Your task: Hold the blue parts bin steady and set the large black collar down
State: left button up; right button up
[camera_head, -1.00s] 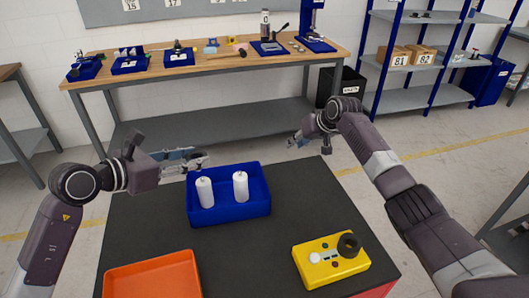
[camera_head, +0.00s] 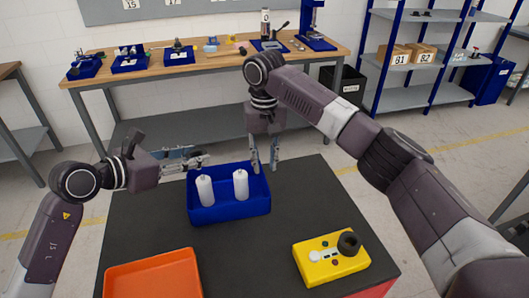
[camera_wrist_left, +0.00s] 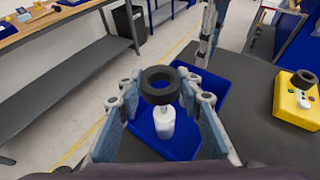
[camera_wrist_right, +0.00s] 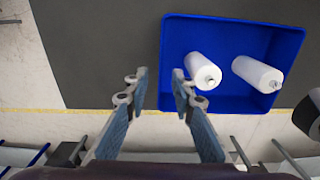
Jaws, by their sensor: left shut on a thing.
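The blue parts bin (camera_head: 230,209) stands on the dark table top with two white cylinders (camera_head: 205,190) (camera_head: 241,184) upright in it. My left gripper (camera_head: 203,162) is over the bin's back left corner. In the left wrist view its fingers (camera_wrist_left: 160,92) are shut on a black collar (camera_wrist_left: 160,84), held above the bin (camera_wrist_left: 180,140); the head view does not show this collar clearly. My right gripper (camera_head: 264,165) points down at the bin's back right corner. In the right wrist view its fingers (camera_wrist_right: 158,78) are apart and empty, either side of a bin wall (camera_wrist_right: 166,50); contact cannot be told.
A yellow box (camera_head: 331,262) with a black ring (camera_head: 349,244) on it sits at the front right. An orange tray (camera_head: 152,275) lies at the front left. The table between them is clear. A workbench (camera_head: 215,60) with several tools stands behind.

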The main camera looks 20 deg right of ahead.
aim_at(265, 183)
notch_tip(265, 183, down, 8)
jog(key=shift+f, duration=0.25)
jog(key=shift+c, duration=0.6)
grip_shut()
pick_arm(q)
notch_tip(265, 183, up, 5)
jog(key=shift+a, duration=0.1)
jog(key=shift+f, duration=4.5)
